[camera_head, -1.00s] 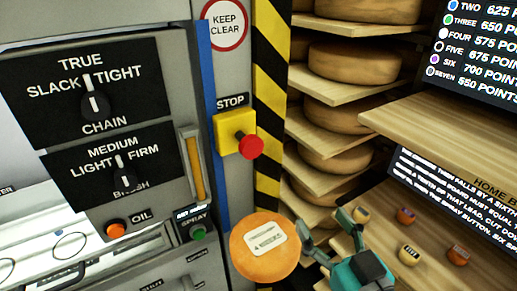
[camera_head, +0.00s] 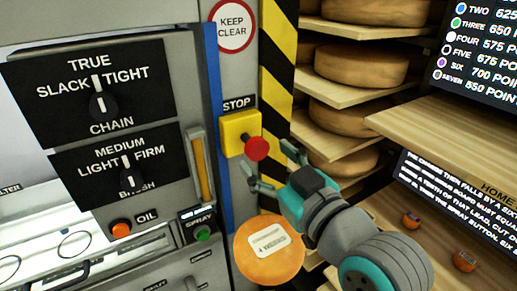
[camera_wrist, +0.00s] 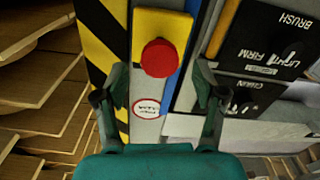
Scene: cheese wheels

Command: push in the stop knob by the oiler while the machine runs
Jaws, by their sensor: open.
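The red stop knob (camera_head: 256,148) sticks out of a yellow box (camera_head: 232,133) under the STOP label on the machine's front post. In the wrist view the knob (camera_wrist: 160,58) lies ahead, between and beyond my fingertips. The oiler shows as an orange OIL button (camera_head: 121,230) at lower left, with an amber sight tube (camera_head: 200,168) above it. My gripper (camera_head: 270,168) is open and empty, just right of and below the knob in the head view. The wrist view shows both fingers (camera_wrist: 160,98) spread apart. I see no contact with the knob.
A green SPRAY button (camera_head: 203,234) and an orange cheese wheel with a label (camera_head: 269,250) are below. Shelves of cheese wheels (camera_head: 360,63) stand behind on the right, beyond a yellow and black striped post (camera_head: 278,70). Chain (camera_head: 101,105) and brush (camera_head: 131,180) dials are at left.

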